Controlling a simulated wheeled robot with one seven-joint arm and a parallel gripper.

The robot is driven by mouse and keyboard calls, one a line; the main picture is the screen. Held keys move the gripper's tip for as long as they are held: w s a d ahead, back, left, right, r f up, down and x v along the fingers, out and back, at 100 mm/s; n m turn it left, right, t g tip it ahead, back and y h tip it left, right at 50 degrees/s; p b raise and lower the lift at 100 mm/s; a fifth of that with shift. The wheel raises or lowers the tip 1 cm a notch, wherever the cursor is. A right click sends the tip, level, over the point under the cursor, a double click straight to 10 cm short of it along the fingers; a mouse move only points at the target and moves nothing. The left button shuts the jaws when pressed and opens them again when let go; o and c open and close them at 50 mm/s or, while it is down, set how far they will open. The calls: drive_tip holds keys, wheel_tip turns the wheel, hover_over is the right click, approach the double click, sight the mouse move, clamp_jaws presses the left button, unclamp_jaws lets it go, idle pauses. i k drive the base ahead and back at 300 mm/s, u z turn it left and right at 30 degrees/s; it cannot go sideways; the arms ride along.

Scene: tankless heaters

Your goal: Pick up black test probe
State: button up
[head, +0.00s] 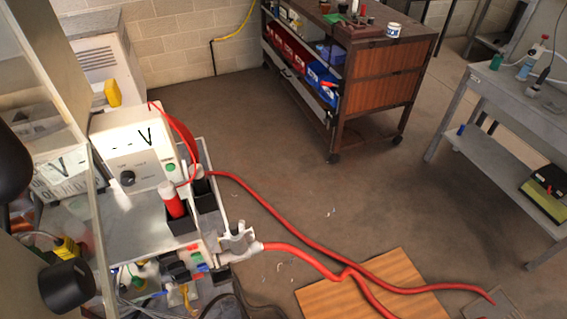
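A black test probe (204,191) appears to stand in a dark holder on the small cart, just right of the red probe. It is small here, and I cannot clearly tell the probe from its holder. The red probe (173,204) has a white top and stands upright in a black holder (182,224). Behind them is a white meter (140,160) with a "V" display, a black knob and a green socket. A red lead runs from the meter's top down toward the probes. My gripper is not in view.
Thick red cables (290,246) run from the cart across the floor over a wooden board (360,295). A cluttered lower tray (185,285) holds small parts. A wooden workbench (385,95) stands at the back and a grey table (510,105) at right.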

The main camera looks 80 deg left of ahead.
sight(200, 182)
drive_tip(key=i, duration=1.1)
drive_tip(key=z, duration=3.15)
drive_tip(key=k, duration=2.3)
drive_tip(key=z, duration=1.15)
